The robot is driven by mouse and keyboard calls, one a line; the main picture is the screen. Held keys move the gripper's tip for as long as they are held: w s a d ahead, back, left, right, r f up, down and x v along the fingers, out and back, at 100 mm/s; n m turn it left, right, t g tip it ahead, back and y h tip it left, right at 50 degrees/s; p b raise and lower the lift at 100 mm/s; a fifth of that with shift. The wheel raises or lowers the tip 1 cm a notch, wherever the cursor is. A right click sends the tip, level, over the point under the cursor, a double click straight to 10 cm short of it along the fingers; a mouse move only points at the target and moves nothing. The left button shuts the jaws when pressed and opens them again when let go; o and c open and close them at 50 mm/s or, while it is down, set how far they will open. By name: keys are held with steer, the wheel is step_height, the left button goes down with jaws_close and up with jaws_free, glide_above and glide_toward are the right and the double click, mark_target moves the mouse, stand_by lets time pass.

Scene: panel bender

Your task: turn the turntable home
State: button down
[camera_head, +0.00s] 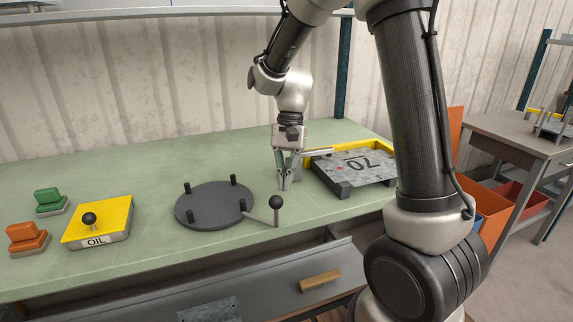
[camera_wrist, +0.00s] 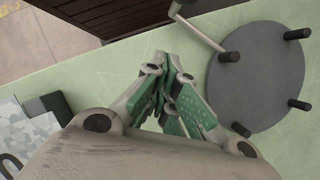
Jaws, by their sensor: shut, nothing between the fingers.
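The turntable (camera_head: 212,206) is a dark grey disc with several black pegs, lying on the green bench top. A light crank arm (camera_head: 259,218) sticks out from its right front edge and ends in an upright post with a black ball knob (camera_head: 276,202). My gripper (camera_head: 285,186) is shut and empty, pointing down just behind and right of the knob, close above the bench. In the wrist view my gripper (camera_wrist: 176,55) shows its green finger pads together, with the turntable (camera_wrist: 259,75) to the right. The crank arm (camera_wrist: 197,30) runs to the top; its knob is cut off there.
A plate marked 70 (camera_head: 355,168) lies by a yellow frame (camera_head: 347,146) right of my gripper. A yellow OIL box (camera_head: 97,225) with a black knob, a green block (camera_head: 47,197) and an orange block (camera_head: 26,235) stand left. A drawer with a wooden handle (camera_head: 320,281) is below.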

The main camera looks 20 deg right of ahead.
steer(key=x, duration=0.3)
steer(key=shift+s+a, duration=0.15)
steer(key=shift+s, duration=0.1)
steer(key=shift+s+a, duration=0.3)
steer(key=shift+s, duration=0.2)
steer(key=shift+s+a, duration=0.35)
steer(key=shift+s, duration=0.2)
steer(key=shift+s+a, duration=0.3)
steer(key=shift+s, duration=0.1)
steer(key=shift+s+a, duration=0.1)
